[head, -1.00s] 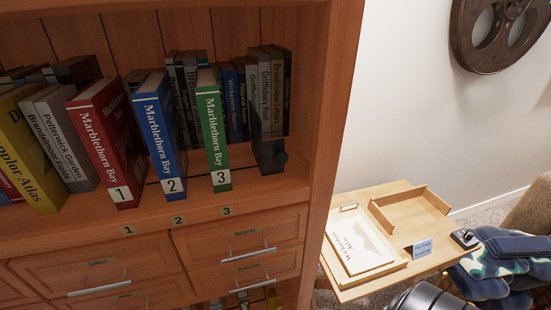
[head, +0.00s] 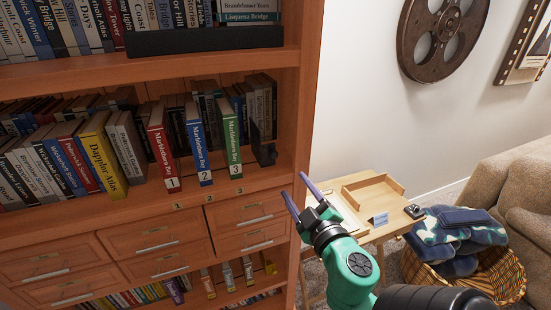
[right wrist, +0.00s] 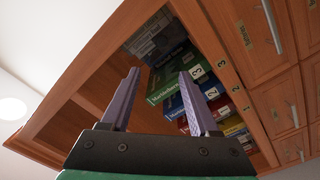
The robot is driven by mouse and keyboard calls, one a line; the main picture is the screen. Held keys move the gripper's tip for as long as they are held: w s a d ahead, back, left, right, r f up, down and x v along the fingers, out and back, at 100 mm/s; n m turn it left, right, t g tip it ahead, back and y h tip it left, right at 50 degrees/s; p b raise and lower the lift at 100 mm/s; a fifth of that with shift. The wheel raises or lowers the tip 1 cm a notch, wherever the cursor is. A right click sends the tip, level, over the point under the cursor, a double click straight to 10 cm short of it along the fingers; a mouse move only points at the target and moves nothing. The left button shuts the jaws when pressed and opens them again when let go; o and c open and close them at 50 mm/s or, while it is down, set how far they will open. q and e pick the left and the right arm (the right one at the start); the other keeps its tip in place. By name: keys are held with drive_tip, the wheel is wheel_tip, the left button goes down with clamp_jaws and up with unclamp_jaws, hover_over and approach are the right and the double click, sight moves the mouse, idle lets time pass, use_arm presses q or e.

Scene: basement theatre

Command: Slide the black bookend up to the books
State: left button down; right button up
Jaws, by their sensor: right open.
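The black bookend (head: 264,152) stands on the middle shelf near its right side. A narrow gap lies between it and the green book (head: 232,142) numbered 3 to its left. The blue book (head: 199,145) numbered 2 and red book (head: 163,148) numbered 1 stand further left with gaps between. My right gripper (head: 293,184) is open and empty, in front of the shelf's right upright, below and right of the bookend. The right wrist view looks from its open fingers (right wrist: 160,73) toward the numbered books; I cannot clearly pick out the bookend there. My left gripper is not in view.
The cabinet's right upright (head: 303,120) borders the shelf opening. A back row of books (head: 260,98) stands behind. Drawers (head: 245,220) lie below. A small wooden table (head: 375,180) with a tray and a blanket basket (head: 500,275) are at right.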

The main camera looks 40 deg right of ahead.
drive_tip(key=x, duration=0.3)
drive_tip(key=p, duration=0.1)
approach(274, 156)
drive_tip(key=w, duration=0.1)
drive_tip(key=p+x, duration=0.2)
drive_tip(key=x, duration=0.5)
drive_tip(key=shift+w+d+r, duration=0.1)
drive_tip(key=shift+d+r, duration=0.05)
drive_tip(key=shift+r, duration=0.05)
drive_tip(key=shift+w+d+f, duration=0.15)
drive_tip(key=shift+w+d, duration=0.05)
drive_tip(key=shift+w, duration=0.15)
drive_tip(key=shift+s, duration=0.1)
drive_tip(key=shift+c, duration=0.6)
drive_tip(key=shift+a, duration=0.1)
clamp_jaws()
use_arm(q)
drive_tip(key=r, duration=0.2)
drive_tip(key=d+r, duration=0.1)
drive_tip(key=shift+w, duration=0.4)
